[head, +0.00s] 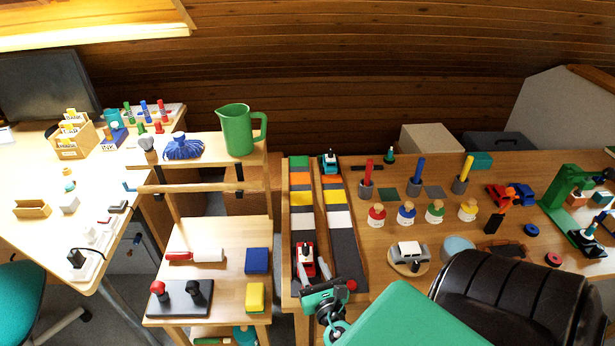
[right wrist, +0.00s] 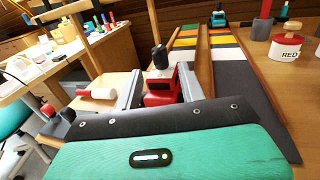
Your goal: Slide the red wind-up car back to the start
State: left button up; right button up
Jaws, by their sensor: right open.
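The red wind-up car (head: 307,258), with white and black parts on top, is at the near end of the left lane of a two-lane track (head: 341,243). The lanes carry bands of green, orange, grey, yellow and white, with a dark stretch at the near end. My right gripper (head: 313,272) is open at the car. In the right wrist view, its two grey fingers stand on either side of the red car (right wrist: 161,88), partly hiding it. Whether they touch it I cannot tell. My left gripper is not in view.
A teal car (head: 329,162) stands at the far end of the right lane. A red knob (head: 352,285) is by the track's near right corner. Labelled peg jars (head: 376,216) and a grey toy car (head: 409,251) are to the right. A lower table with a black joystick board (head: 180,300) is left.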

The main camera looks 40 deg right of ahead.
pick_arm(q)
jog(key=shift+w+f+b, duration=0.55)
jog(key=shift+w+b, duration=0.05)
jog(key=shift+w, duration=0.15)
pick_arm(e)
jog(key=v, duration=0.8)
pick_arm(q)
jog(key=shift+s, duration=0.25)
pick_arm(e)
jog(key=shift+w, duration=0.1)
